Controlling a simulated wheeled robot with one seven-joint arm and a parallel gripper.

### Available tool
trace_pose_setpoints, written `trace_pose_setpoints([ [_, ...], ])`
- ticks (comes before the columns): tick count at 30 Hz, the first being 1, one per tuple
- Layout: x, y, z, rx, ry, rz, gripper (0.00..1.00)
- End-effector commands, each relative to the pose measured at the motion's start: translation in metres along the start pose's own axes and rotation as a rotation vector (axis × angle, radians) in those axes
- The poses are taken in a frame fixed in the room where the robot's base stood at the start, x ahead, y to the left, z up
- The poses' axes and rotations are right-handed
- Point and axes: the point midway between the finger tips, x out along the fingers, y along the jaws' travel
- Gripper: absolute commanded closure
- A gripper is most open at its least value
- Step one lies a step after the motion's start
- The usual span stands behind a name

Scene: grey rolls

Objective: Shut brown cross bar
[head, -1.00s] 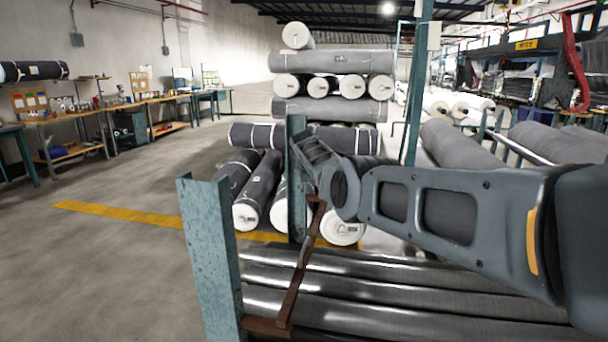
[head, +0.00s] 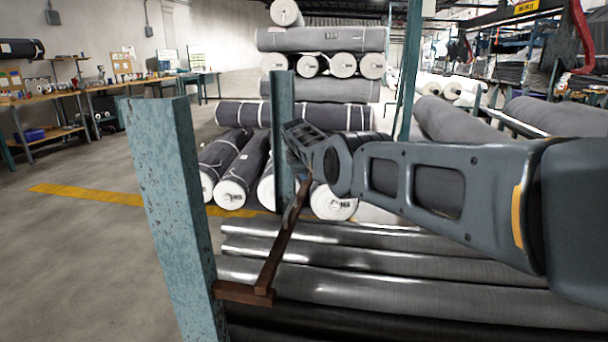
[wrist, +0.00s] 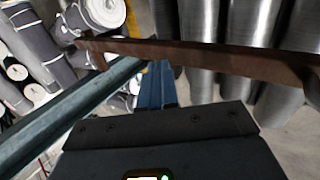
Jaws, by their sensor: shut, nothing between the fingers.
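The brown cross bar (head: 282,245) runs from a short brown bracket (head: 240,292) on the near teal post (head: 172,200) back toward the far teal post (head: 283,120). It lies in front of the ends of the grey rolls. Its far end is partly hidden by my arm, so I cannot tell whether it meets the far post. My gripper (head: 291,215) is small and partly hidden beside the bar's far part. In the wrist view the bar (wrist: 200,55) crosses just beyond my shut, empty gripper (wrist: 156,82); I cannot tell if they touch.
Long grey rolls (head: 380,275) lie in the rack right of the bar. A stack of white-ended rolls (head: 318,90) stands behind the far post. Workbenches (head: 80,95) line the left wall. The floor (head: 80,260) left of the posts is clear.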

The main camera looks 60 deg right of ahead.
Motion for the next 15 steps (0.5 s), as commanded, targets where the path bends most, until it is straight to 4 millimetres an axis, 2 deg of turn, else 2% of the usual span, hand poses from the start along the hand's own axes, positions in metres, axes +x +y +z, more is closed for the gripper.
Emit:
trace_pose_setpoints([
  [1,0.012,-0.008,0.0,0.0,0.0,0.0,1.0],
  [3,0.019,-0.012,0.0,0.0,0.0,0.001,1.0],
  [15,0.038,-0.024,0.001,0.0,-0.001,-0.002,1.0],
])
